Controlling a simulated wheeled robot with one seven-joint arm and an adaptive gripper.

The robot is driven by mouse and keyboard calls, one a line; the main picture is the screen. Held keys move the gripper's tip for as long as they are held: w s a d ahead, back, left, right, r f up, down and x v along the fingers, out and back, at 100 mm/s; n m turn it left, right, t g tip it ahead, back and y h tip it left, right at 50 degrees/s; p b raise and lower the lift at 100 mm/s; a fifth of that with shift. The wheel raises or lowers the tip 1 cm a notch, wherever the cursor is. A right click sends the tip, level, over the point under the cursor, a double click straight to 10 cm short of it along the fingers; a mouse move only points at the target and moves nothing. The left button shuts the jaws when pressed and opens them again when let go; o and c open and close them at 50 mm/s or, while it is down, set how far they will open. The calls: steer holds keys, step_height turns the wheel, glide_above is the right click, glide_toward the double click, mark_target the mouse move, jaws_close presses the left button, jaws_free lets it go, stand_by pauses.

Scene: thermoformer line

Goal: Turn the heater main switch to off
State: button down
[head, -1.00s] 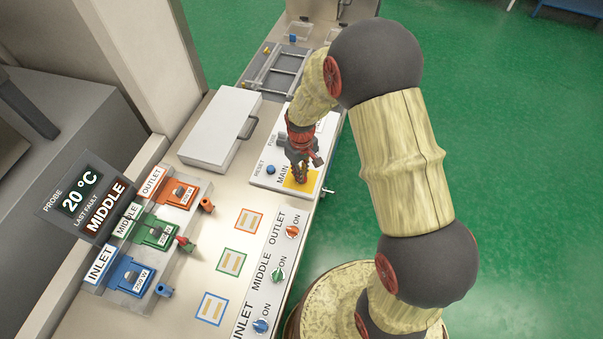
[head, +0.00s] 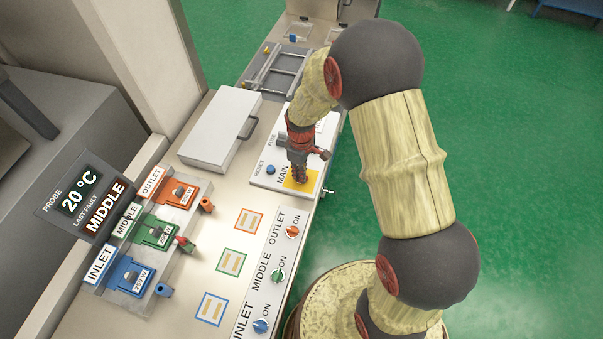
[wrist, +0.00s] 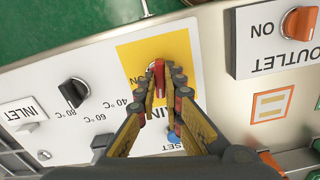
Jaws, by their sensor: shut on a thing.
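The heater main switch is a red handle (wrist: 157,90) on a yellow plate (wrist: 180,48) in the wrist view. The yellow plate (head: 309,180) also shows in the head view, on the white panel beside the word MAIN. My gripper (head: 299,178) points down onto this plate and hides the switch in the head view. In the wrist view, my gripper (wrist: 160,75) has its two fingers closed on the red handle, one on each side.
A blue RESET button (head: 270,169) is close to my gripper. A black temperature knob (wrist: 75,93) and the OUTLET knob (wrist: 300,22) flank the plate in the wrist view. A white box (head: 222,125) stands behind left. Green floor (head: 520,180) is clear at right.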

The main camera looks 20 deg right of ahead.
steer(key=shift+n, duration=0.4)
steer(key=shift+n, duration=0.5)
steer(key=c, duration=1.8)
jaws_free()
steer(key=shift+c, duration=0.2)
step_height(320, 180, up, 12)
